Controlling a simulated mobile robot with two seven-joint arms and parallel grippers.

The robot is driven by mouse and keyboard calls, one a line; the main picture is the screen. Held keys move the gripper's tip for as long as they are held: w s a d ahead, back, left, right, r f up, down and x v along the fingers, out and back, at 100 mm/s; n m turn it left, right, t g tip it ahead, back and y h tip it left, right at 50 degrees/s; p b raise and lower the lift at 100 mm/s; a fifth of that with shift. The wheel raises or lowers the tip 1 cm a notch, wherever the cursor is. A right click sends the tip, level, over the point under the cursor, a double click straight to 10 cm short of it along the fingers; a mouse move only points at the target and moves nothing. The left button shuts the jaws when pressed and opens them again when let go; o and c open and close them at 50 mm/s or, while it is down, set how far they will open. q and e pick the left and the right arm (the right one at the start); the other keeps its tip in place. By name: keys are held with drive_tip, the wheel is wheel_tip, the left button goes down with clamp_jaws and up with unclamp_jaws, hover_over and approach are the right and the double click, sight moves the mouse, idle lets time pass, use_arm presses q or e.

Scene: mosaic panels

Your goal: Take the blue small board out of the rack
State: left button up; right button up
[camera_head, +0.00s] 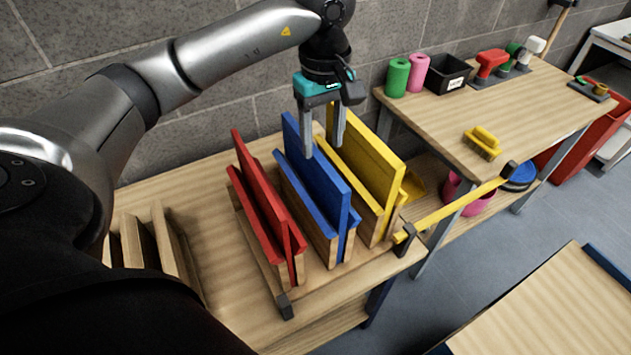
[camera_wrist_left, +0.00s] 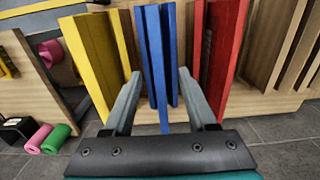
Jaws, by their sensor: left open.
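The rack (camera_head: 262,250) stands on the wooden bench and holds red, blue and yellow boards upright. The blue small board (camera_head: 325,185) stands in the middle, tall and thin, with a lower blue edge (camera_head: 305,205) beside it. In the left wrist view the blue board (camera_wrist_left: 153,60) lies between the fingers. My left gripper (camera_head: 323,140) is open above the far end of the blue board, fingers pointing down. One finger overlaps the board in the head view; the other is on its yellow side. I cannot tell whether they touch it. My right gripper is not in view.
Red boards (camera_head: 262,190) and yellow boards (camera_head: 368,165) stand close on either side of the blue one. Wooden slats (camera_head: 150,243) stand at the left. A second table (camera_head: 480,110) holds cylinders, a black box and a brush. A brick wall is behind.

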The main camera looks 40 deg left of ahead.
sight(323, 163)
use_arm(q)
wheel_tip(323, 163, down, 4)
drive_tip(key=shift+s, duration=0.15)
drive_tip(key=shift+f, duration=1.1)
drive_tip(key=shift+d+f, duration=0.1)
drive_tip(key=shift+f, duration=0.25)
drive_tip(key=f, duration=0.3)
drive_tip(key=shift+w+d+f, duration=0.1)
drive_tip(key=shift+w+f, duration=0.1)
drive_tip(key=shift+f, duration=0.55)
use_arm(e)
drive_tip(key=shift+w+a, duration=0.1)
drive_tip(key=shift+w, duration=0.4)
